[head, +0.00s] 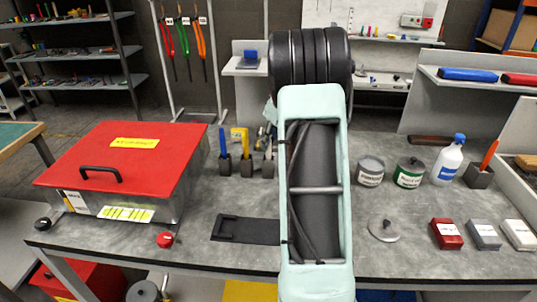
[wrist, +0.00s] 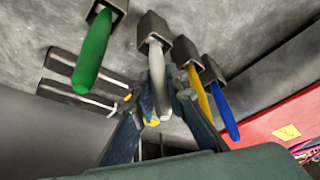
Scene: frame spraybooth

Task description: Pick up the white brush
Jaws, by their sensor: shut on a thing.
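The white brush (wrist: 157,75) shows in the wrist view as a pale handle pointing out of a dark grey block holder (wrist: 152,28). My gripper (wrist: 163,92) is shut on this handle, with one blue-grey finger on each side. The brush's lower end is inside or behind the holder, so I cannot tell whether it is lifted. In the head view my gripper (head: 267,138) is partly visible at the holder row, left of my arm, and the white brush is hard to make out there.
Close by in the wrist view are a green handle (wrist: 92,50), a yellow handle (wrist: 198,92) and a blue handle (wrist: 224,112) in similar holders. A red-lidded box (head: 125,158) stands left. Cans and a white bottle (head: 448,160) stand right. A dark flat plate (head: 246,230) lies in front.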

